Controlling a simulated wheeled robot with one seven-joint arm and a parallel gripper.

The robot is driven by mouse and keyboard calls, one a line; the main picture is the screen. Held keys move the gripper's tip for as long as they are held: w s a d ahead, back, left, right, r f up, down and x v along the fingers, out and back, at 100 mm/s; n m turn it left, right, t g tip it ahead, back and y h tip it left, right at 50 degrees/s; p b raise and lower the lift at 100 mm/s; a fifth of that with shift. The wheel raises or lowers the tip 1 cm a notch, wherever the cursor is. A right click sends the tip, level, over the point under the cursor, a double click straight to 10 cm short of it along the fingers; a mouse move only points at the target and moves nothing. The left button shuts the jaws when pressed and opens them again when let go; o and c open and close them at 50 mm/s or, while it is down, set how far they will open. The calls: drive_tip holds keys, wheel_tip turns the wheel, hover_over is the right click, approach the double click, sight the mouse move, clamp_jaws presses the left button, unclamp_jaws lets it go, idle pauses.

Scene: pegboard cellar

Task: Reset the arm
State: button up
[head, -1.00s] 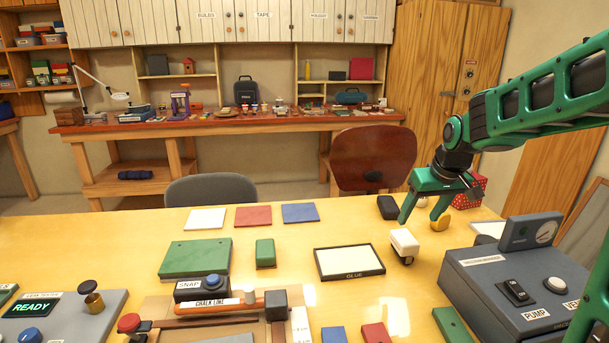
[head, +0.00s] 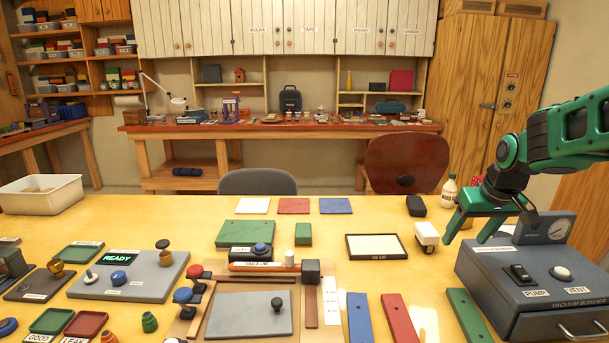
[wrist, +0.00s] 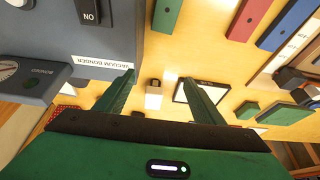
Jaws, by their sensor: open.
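My gripper (head: 467,240) is green, open and empty. That white item (head: 427,234) stands on the table just left of my gripper in the head view.
A framed white glue pad (head: 376,246) lies left of my gripper. Blue, red and green bars (head: 399,318) lie at the front. A white bottle (head: 449,192) and a dark block (head: 416,204) stand behind. The leak tester with a READY display (head: 122,257) is at left.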

drive_tip(key=s+d+f+m+g, duration=0.1)
drive_tip(key=s+f+m+g, duration=0.1)
drive_tip(key=s, duration=1.4)
drive_tip(key=s+f+m+g, duration=0.2)
drive_tip(key=s+m, duration=0.2)
drive_tip(key=s, duration=1.2)
drive_tip(key=shift+s+d+f+g, duration=0.3)
drive_tip(key=shift+d+f, duration=0.05)
drive_tip(key=shift+w+f, duration=0.25)
drive_tip(key=shift+w, duration=0.35)
